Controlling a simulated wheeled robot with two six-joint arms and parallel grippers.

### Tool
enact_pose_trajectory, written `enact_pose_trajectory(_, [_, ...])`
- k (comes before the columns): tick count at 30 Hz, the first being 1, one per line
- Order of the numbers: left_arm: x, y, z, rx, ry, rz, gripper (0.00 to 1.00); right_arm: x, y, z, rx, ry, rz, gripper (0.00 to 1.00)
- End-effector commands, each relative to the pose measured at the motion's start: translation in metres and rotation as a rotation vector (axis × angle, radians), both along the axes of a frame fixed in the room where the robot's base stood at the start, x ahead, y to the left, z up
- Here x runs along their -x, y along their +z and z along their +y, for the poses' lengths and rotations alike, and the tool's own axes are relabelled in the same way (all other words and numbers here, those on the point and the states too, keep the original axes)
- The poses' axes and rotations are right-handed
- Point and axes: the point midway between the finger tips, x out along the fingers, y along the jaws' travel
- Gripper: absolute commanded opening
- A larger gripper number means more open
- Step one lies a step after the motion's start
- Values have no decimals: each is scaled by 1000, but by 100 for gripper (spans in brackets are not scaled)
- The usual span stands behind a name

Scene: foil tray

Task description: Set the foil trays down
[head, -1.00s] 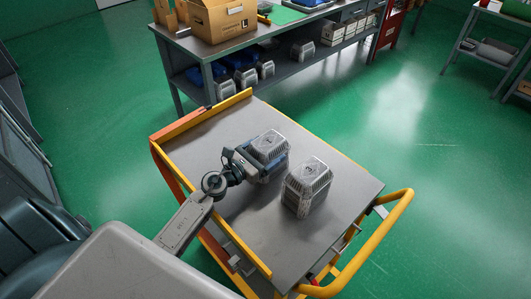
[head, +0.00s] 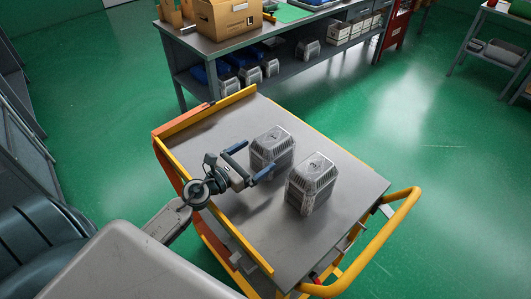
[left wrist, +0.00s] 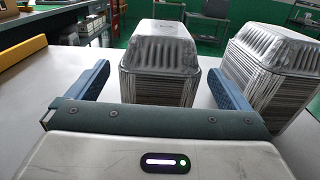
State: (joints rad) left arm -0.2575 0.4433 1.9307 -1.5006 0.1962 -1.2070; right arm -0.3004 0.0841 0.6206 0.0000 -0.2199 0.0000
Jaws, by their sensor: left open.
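Two stacks of upside-down silver foil trays stand upright on the grey top of the yellow-railed cart (head: 225,130). The farther stack (head: 272,147) is near the middle of the cart; the nearer stack (head: 312,183) stands to its right. My left gripper (head: 251,162) is open and empty, just left of the farther stack. In the left wrist view the farther stack (left wrist: 162,65) is ahead, between the lines of the two blue fingers, with a gap before it. The nearer stack (left wrist: 265,75) is at the right. My right gripper is not in view.
A grey workbench (head: 215,48) stands behind the cart with a cardboard box (head: 228,18) on top. More foil stacks (head: 250,75) and blue items are on its lower shelf. The cart has a raised left rail and a yellow handle (head: 375,245) at the right. The cart's front left surface is clear.

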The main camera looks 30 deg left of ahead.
Motion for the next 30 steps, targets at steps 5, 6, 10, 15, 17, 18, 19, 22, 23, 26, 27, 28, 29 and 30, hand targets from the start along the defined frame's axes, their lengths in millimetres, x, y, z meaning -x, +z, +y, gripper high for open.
enact_pose_trajectory(5, [31,-5,10,-5,-3,2,100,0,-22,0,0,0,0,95])
enact_pose_trajectory(6, [36,-5,12,-3,-4,2,100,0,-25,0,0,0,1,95])
enact_pose_trajectory(10, [45,-4,16,-2,-2,0,100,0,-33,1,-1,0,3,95])
enact_pose_trajectory(15, [52,-1,18,0,-1,0,100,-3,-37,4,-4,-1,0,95])
enact_pose_trajectory(17, [53,-1,18,1,0,-1,100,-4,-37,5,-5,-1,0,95])
enact_pose_trajectory(18, [53,0,18,2,0,0,100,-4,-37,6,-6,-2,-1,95])
enact_pose_trajectory(19, [54,0,18,2,0,0,100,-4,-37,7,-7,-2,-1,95])
enact_pose_trajectory(22, [54,0,18,2,0,0,100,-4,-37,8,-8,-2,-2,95])
enact_pose_trajectory(23, [53,0,18,2,0,0,100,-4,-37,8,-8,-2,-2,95])
enact_pose_trajectory(26, [53,0,18,1,0,-1,100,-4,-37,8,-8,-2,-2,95])
enact_pose_trajectory(27, [53,0,18,1,0,-1,100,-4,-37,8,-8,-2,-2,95])
enact_pose_trajectory(28, [53,0,18,1,0,-1,100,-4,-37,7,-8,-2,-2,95])
enact_pose_trajectory(29, [53,0,18,1,0,-1,100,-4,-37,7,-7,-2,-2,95])
enact_pose_trajectory(30, [53,0,18,1,0,-1,100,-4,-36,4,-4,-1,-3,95])
